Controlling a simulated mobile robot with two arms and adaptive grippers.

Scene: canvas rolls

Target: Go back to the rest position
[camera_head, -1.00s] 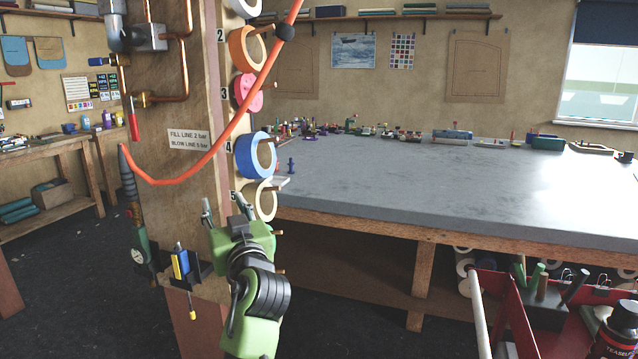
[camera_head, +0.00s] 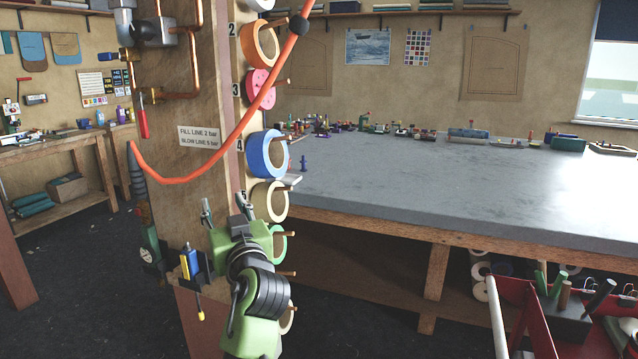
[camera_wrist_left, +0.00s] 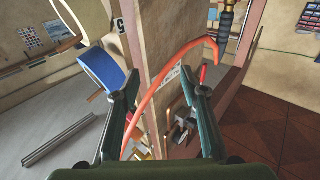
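My left gripper (camera_head: 224,212) is low in front of the wooden post (camera_head: 200,190), its fingers pointing up and spread apart. In the left wrist view the two fingers (camera_wrist_left: 160,98) stand apart with nothing held between them. The orange hose (camera_wrist_left: 170,78) and the post show beyond them. In the head view my left gripper covers part of the post and sits left of the lower tape rolls. My right gripper is not in view.
Tape rolls hang on pegs along the post, among them a blue roll (camera_head: 266,154) and a cream roll (camera_head: 270,200). The orange hose (camera_head: 225,140) loops across the post. A grey-topped table (camera_head: 450,190) stands behind. A red caddy (camera_head: 530,320) is at lower right.

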